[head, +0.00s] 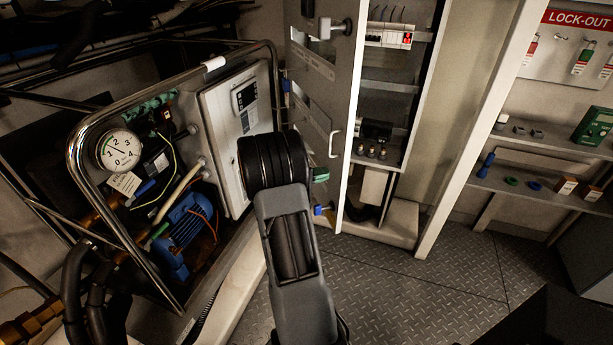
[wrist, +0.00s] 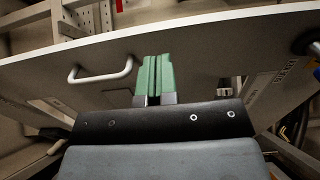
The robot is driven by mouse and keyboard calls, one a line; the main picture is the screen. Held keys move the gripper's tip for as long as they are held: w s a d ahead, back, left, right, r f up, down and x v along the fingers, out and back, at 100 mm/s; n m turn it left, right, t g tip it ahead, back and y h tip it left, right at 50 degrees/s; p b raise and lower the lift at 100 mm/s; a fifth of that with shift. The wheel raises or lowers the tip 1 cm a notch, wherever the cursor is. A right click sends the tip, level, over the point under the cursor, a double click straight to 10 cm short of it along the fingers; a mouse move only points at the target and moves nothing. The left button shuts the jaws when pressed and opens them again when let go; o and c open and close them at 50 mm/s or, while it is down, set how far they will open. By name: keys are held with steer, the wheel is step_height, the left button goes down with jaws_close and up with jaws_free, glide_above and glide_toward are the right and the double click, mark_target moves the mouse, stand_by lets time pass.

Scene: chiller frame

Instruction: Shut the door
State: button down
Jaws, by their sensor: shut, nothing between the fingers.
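The door (head: 342,75) is a pale grey panel with labels and a white handle (head: 335,143). It stands open at the left side of a tall cabinet (head: 425,70), whose inside shows to the right of it. In the wrist view the door (wrist: 215,42) spans the picture, with the handle (wrist: 100,72) left of the fingers. My gripper (head: 321,174) has green fingertips, which show together in the wrist view (wrist: 153,75), shut and empty. They are close to the door's handle-side face; I cannot tell if they touch it. My wrist hides part of the door's lower left.
A chiller frame (head: 85,140) with a steel tube rail, gauge (head: 119,151) and blue motor (head: 187,225) stands at the left. A control box (head: 240,110) is close left of my wrist. A shelf (head: 540,183) is at the right. The plate floor (head: 430,295) is clear.

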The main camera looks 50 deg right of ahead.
mark_target(341, 169)
steer(key=shift+x, duration=1.95)
steer(key=shift+d, duration=0.1)
